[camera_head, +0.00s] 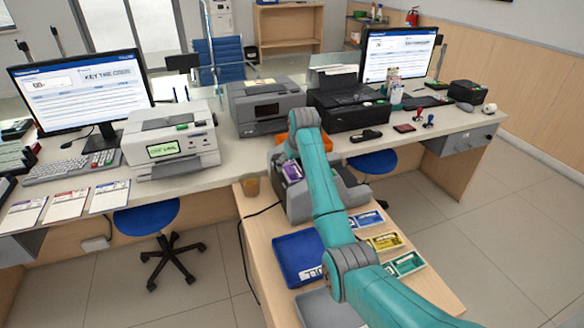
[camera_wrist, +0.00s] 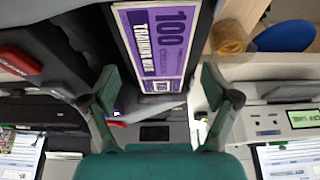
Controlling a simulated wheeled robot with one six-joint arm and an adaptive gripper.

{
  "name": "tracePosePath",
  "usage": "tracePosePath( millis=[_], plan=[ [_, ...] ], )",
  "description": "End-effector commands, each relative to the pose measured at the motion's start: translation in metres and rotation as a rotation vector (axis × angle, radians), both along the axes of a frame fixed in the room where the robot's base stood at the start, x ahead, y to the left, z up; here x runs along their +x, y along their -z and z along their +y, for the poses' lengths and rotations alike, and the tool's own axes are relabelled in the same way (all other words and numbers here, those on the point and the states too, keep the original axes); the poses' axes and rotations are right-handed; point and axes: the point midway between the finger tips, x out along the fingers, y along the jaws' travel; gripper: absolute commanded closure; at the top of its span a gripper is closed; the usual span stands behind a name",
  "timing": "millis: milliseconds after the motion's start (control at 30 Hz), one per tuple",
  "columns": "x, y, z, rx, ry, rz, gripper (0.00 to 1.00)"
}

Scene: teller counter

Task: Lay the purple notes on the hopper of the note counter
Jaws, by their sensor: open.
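The purple notes (camera_head: 292,170) lie on the hopper at the top of the grey note counter (camera_head: 300,208), which stands at the far end of the wooden side table. In the wrist view the purple notes (camera_wrist: 165,45) lie face up, printed with 100, on a dark surface. My gripper (camera_wrist: 160,74) is open, with one finger on each side of the notes' near end. I cannot tell whether the fingers touch them. In the head view my arm hides the gripper and part of the counter.
A blue tray (camera_head: 296,262) and blue, yellow (camera_head: 386,241) and green (camera_head: 405,263) note slots lie on the side table. A brown cup (camera_head: 251,187) stands left of the counter. Printers (camera_head: 268,106) and monitors fill the long counter behind.

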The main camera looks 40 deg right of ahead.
Motion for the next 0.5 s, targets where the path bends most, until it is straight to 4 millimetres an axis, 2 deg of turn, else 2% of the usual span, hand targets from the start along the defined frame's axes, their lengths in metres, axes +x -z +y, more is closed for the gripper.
tracePosePath(
  millis=[300,500],
  plan=[
    [-0.023,-0.06,0.006,-0.001,0.0,-0.004,0.13],
    [-0.034,-0.085,0.009,0.0,0.001,-0.002,0.13]
  ],
)
